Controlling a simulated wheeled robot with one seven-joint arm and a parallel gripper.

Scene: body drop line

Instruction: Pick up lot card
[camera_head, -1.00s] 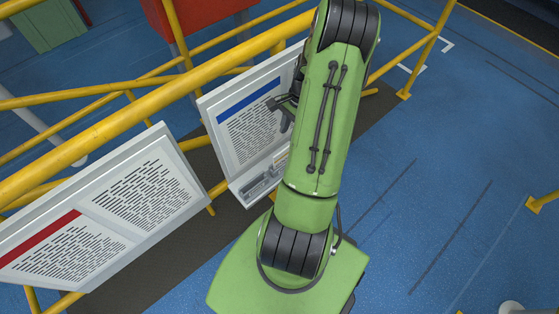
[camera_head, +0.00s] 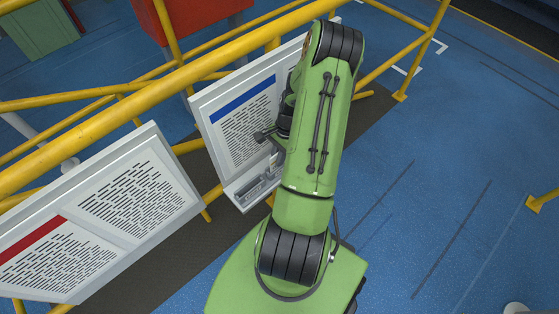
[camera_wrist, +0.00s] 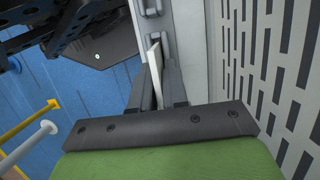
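The lot card is a thin pale plate (camera_wrist: 155,62) in the wrist view, standing on edge and slightly tilted, with its lower part between my fingers. My gripper (camera_wrist: 158,82) has its two dark fingers close together, one on each side of the card. Whether both press on it cannot be told. Beyond the card is the grey slotted holder (camera_wrist: 152,8) on the board's ledge, which also shows in the head view (camera_head: 255,192). In the head view my arm hides most of the gripper and the card.
The blue-striped board (camera_head: 235,122) stands right behind the ledge, close beside my gripper. A red-striped board (camera_head: 100,215) is to the left. Yellow rails (camera_head: 120,120) run behind both boards. Blue floor (camera_head: 440,190) at the right is open.

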